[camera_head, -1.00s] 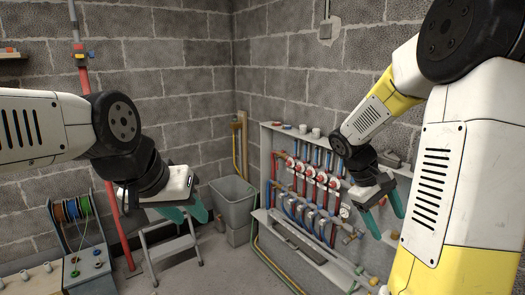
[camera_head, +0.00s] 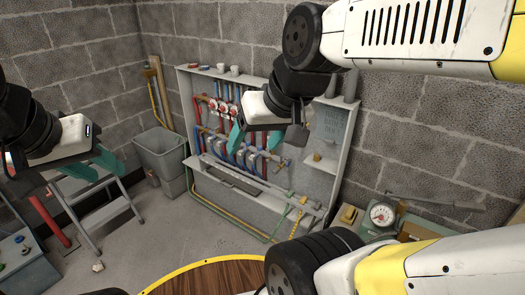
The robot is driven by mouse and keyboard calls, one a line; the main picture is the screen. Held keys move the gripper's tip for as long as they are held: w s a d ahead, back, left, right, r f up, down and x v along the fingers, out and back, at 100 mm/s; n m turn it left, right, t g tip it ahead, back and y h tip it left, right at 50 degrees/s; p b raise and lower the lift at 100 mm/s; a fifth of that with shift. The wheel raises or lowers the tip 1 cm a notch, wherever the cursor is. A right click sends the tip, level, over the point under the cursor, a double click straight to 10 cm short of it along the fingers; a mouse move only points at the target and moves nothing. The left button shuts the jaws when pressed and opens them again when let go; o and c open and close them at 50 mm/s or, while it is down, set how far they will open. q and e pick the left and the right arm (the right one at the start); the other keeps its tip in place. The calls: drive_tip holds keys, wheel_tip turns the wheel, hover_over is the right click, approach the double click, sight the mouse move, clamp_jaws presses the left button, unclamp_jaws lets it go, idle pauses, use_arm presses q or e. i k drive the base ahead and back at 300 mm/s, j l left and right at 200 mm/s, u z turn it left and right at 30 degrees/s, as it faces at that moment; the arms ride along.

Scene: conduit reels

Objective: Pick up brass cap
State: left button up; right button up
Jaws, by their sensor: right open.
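I cannot pick out the brass cap for certain. A small brass-coloured piece (camera_head: 317,157) sits on a ledge at the right side of the manifold cabinet (camera_head: 345,135). Another brass-yellow piece (camera_head: 349,214) lies beside the pressure gauge, low at the right. My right gripper (camera_head: 256,138) is open and empty, in front of the cabinet's pipes and left of both brass pieces. My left gripper (camera_head: 106,166) hangs at the left before the step stool, far from them, with its teal fingers apart and nothing seen between them.
A round wooden top with a yellow rim (camera_head: 205,262) is at the bottom centre. The pressure gauge (camera_head: 382,214) stands on a green case at the right. A grey bin (camera_head: 162,155) and a step stool (camera_head: 100,212) stand at the left.

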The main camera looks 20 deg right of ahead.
sight(316, 156)
drive_tip(key=z, duration=1.25)
